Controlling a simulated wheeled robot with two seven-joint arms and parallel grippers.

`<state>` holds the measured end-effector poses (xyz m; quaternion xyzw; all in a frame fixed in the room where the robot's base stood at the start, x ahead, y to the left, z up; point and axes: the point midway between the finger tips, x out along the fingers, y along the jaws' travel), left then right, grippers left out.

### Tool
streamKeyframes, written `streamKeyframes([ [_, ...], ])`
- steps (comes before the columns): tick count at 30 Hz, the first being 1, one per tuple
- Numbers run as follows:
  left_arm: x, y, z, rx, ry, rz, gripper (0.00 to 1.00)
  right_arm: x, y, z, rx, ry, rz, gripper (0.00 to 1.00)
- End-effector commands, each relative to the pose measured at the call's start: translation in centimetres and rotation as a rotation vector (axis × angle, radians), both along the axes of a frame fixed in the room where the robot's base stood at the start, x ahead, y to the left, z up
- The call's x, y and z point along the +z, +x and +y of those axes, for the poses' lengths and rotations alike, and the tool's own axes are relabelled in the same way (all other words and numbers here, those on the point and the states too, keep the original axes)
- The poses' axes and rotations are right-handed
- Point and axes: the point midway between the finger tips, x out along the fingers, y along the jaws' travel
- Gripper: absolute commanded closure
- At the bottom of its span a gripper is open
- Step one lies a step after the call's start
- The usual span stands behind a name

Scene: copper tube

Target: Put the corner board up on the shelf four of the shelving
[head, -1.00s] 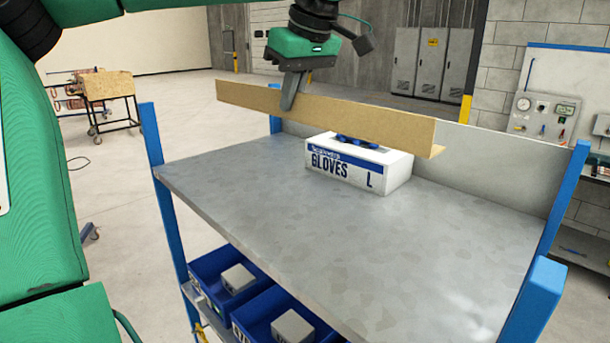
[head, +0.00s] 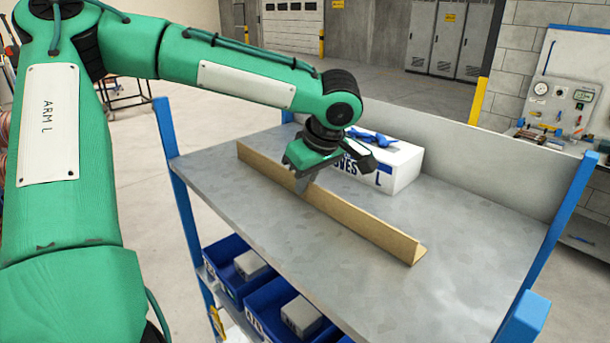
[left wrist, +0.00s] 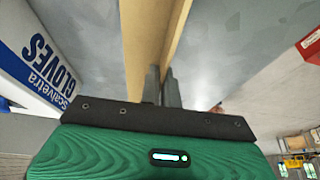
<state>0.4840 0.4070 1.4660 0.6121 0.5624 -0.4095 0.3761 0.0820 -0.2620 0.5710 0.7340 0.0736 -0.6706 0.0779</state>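The corner board (head: 345,210), a long tan L-shaped strip, lies lengthwise over the grey shelf top (head: 250,225), in front of the glove box. Its right end looks to be at or just above the surface; I cannot tell whether it touches all along. My left gripper (head: 303,184) is shut on its upright flange, left of its middle. In the left wrist view the board (left wrist: 147,40) runs away between the two grey fingers (left wrist: 162,88). My right gripper is not in view.
A white and blue glove box (head: 400,166) with blue gloves on top stands behind the board. A grey back panel (head: 480,165) and blue posts (head: 180,200) bound the shelf. Blue bins (head: 270,305) sit on the level below. The shelf's front and right are clear.

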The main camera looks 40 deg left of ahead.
Motion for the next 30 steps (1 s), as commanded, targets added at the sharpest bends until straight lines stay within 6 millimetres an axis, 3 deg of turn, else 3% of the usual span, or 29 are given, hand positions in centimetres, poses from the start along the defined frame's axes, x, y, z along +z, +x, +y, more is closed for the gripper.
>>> streamKeyframes([
  [8, -0.3, 0.0, 0.0, 0.000, 0.001, 0.000, 1.00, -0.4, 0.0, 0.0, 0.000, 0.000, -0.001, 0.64],
  [12, -0.2, 0.0, 0.0, 0.000, 0.001, 0.000, 0.75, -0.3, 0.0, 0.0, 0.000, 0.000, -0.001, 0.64],
  [24, 0.4, 0.0, -0.2, -0.001, 0.002, -0.002, 0.75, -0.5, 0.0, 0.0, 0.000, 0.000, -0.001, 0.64],
  [30, 3.7, 0.0, -1.6, 0.000, 0.003, -0.007, 0.75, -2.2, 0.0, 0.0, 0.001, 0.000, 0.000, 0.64],
])
